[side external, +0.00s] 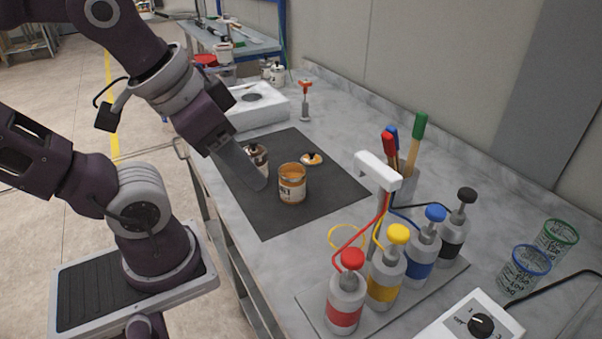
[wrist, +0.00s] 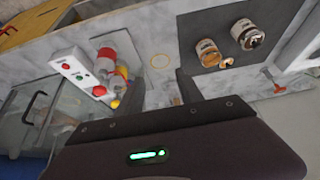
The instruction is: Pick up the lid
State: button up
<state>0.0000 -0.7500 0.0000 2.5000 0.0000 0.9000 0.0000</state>
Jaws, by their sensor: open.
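The lid (side external: 311,158) is a small orange-brown disc with a dark mark on top. It lies on the dark mat (side external: 262,216) near an open orange jar (side external: 291,186). In the wrist view an orange piece beside the jars looks like the lid (wrist: 227,63). A second jar (side external: 257,150) is partly hidden behind my gripper (side external: 258,183). In the side view my gripper hangs over the mat, left of the orange jar and apart from the lid. In the wrist view its two fingers (wrist: 161,90) stand apart with nothing between them.
Pump bottles with red, yellow, blue and black caps stand at the front right; the red-capped one (side external: 346,295) is nearest. A brush holder (side external: 405,187) and a white dispenser head (side external: 378,170) stand right of the mat. A white box (side external: 255,112) is behind it. The mat's front is clear.

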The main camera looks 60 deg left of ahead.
jog(key=w+a+r+n+g, duration=0.1)
jog(key=w+a+n, duration=0.1)
jog(key=w, duration=0.2)
jog(key=w+a+r+n, duration=0.1)
jog(key=w+r+n, duration=0.1)
jog(key=w, duration=0.3)
jog(key=n+g, duration=0.5)
jog(key=n, duration=0.9)
send_over(312, 151)
jog(key=f, duration=1.8)
jog(key=shift+w+d, duration=0.2)
jog(key=shift+d, duration=0.15)
jog(key=f, duration=0.7)
jog(key=shift+s+a, duration=0.2)
jog(key=shift+a, duration=0.05)
grip_shut()
